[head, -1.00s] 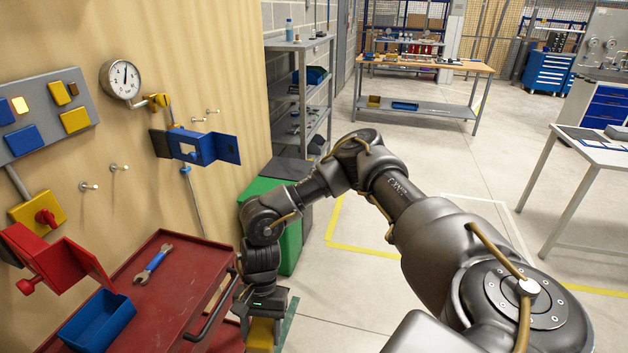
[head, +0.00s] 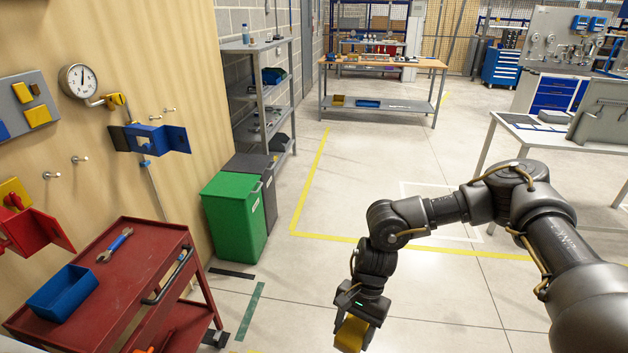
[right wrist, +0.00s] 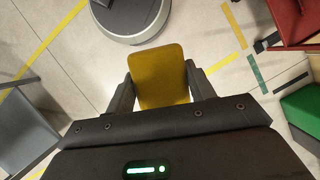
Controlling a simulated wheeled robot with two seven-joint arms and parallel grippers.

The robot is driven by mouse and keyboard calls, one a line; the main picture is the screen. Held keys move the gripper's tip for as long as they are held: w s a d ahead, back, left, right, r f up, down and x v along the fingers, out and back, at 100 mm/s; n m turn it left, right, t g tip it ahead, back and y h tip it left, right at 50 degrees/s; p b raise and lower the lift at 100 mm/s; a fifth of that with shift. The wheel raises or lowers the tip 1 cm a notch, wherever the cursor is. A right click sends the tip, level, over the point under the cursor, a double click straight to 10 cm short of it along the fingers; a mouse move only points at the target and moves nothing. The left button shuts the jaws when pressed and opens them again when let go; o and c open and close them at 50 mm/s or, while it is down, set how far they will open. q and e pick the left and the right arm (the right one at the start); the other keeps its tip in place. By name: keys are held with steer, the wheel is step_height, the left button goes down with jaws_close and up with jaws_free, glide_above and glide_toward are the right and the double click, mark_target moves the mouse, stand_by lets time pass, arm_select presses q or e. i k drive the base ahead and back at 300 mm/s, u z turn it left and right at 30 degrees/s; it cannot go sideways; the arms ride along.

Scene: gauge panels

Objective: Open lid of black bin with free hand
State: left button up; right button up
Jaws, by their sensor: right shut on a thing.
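The black bin (head: 269,192) stands on the floor against the wall, behind a green bin (head: 228,224). Its dark lid (head: 246,165) is down. My right gripper (head: 352,333) is shut on a yellow object (head: 345,340) and holds it over open floor, to the right of the bins and clear of them. In the right wrist view the yellow object (right wrist: 160,75) is a flat, rounded block between the two fingers. Its far part is cut off in the head view. My left gripper is not in view.
A red cart (head: 140,250) with a wrench (head: 115,245) and a blue tray (head: 62,293) stands at the left. A grey shelf (head: 262,45) is behind the bins. The green bin's lid also shows in the right wrist view (right wrist: 300,110). Floor right of the bins is clear.

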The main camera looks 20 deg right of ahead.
mark_target(249, 164)
steer(key=z, duration=0.45)
steer(key=i, duration=0.95)
steer(key=z, duration=1)
steer(key=i, duration=2.05)
steer(key=u, duration=0.45)
steer(key=i, duration=1.25)
steer(key=u, duration=0.6)
